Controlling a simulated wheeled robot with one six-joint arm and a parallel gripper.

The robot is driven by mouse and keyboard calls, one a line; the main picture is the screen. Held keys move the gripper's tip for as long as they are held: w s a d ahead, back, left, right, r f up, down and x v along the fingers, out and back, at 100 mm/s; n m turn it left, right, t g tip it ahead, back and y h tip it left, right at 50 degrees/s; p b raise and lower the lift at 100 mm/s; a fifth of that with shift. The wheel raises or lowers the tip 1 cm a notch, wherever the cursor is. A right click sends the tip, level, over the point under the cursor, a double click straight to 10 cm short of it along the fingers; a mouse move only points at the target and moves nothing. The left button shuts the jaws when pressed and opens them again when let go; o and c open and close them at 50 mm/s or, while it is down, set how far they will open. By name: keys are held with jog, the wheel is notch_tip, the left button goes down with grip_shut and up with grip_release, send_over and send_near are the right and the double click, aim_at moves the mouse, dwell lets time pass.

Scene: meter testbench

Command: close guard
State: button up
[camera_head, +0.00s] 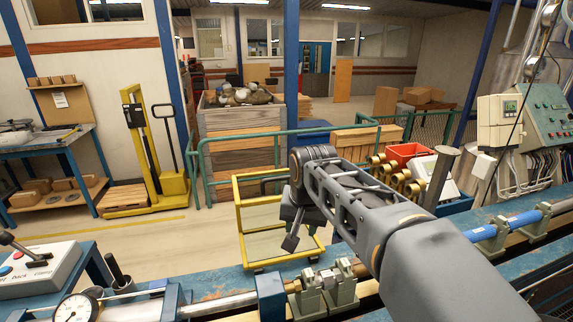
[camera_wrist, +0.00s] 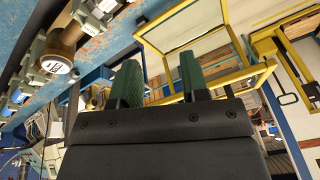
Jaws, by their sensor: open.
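The guard (camera_head: 241,228) is a yellow-framed clear panel standing behind the test bench, left of centre in the head view. My arm hides part of its right side. In the wrist view its yellow frame (camera_wrist: 188,46) shows above and beyond my fingers. My gripper (camera_head: 303,228) hangs in front of the frame's right part in the head view. In the wrist view my gripper (camera_wrist: 160,68) has its two green-padded fingers apart, with nothing between them. The frame shows behind the fingers; whether they touch it I cannot tell.
A brass meter (camera_wrist: 58,50) sits on the bench line. A pressure gauge (camera_head: 76,308) and a control box (camera_head: 38,270) with a lever stand at the left. Blue pipes (camera_head: 505,226) run right. A green railing (camera_head: 225,140) and a yellow stacker (camera_head: 150,150) are behind.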

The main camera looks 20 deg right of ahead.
jog(key=w+r+m+g+p, duration=0.2)
jog(key=w+r+m+p, duration=0.6)
jog(key=w+r+m, duration=0.5)
jog(key=w+r, duration=0.2)
jog(key=w, duration=0.4)
jog(key=shift+w+d+r, duration=0.2)
jog(key=shift+d, duration=0.05)
jog(key=shift+f, duration=0.1)
jog(key=f, duration=0.9)
jog(key=w+f, duration=0.1)
jog(key=f, duration=0.3)
jog(key=shift+f, duration=0.25)
grip_shut()
